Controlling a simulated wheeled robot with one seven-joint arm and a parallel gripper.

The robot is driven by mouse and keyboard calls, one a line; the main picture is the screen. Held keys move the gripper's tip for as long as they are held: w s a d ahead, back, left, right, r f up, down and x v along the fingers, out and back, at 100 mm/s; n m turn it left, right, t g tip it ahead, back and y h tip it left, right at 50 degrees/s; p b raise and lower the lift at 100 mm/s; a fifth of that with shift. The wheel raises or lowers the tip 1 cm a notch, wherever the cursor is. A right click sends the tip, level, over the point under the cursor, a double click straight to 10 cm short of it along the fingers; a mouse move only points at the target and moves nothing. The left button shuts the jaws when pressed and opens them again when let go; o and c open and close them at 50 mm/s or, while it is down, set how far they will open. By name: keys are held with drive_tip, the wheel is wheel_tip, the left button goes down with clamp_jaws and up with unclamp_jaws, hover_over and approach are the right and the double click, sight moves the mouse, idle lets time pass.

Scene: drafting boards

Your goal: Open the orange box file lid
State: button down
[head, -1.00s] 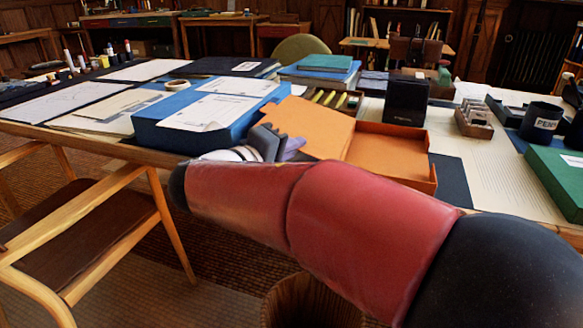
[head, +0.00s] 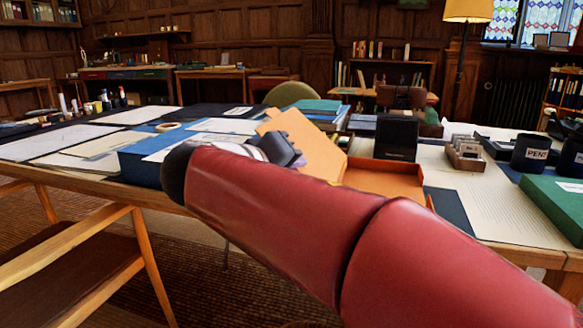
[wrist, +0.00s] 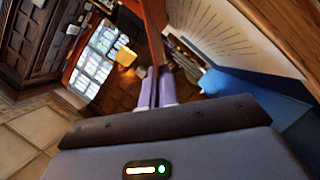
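The orange box file stands on the table with its lid (head: 305,143) raised and leaning to the left, well away from its open tray (head: 388,180). My gripper (head: 298,161) is at the lid's left part in the head view; my red arm hides the tray's front and part of the lid. In the wrist view my purple fingers (wrist: 155,88) are close together, with the lid's thin reddish-brown edge (wrist: 150,35) running between them. The gripper looks shut on the lid. The inside of the tray is partly visible.
A blue box (head: 140,163) with papers stands left of the lid, close to my gripper. A black box (head: 396,138) stands behind the tray. A pen pot (head: 531,152) and a green box (head: 553,203) are at right. A wooden chair (head: 85,255) stands front left.

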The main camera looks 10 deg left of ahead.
drive_tip(key=c, duration=2)
unclamp_jaws()
drive_tip(key=shift+o, duration=0.2)
